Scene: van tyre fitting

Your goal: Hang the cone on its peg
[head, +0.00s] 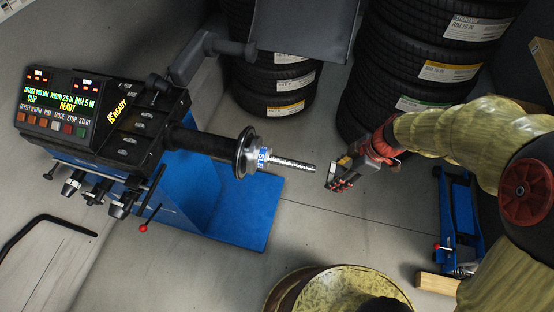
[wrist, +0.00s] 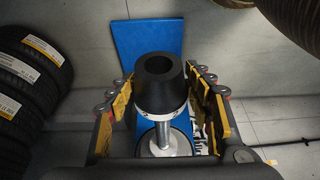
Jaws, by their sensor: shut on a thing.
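The cone (wrist: 158,82) is black with a white lettered band at one end. In the wrist view it sits between the yellow-padded fingers of my gripper (wrist: 163,100), which is shut on it. In the head view my gripper (head: 340,178) is just right of the balancer's shaft tip; the cone is hard to make out there. Dark fittings (head: 97,196) stick out in a row from the balancer's front side, left of and well away from my gripper. I cannot tell which peg is the cone's own.
The balancer's threaded shaft (head: 292,163) points right from a black flange (head: 246,154). A red-knobbed lever (head: 143,228) hangs by the row. Tyre stacks (head: 430,60) stand behind. A yellowish wheel (head: 345,288) is at the bottom, and a blue jack (head: 461,220) at right.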

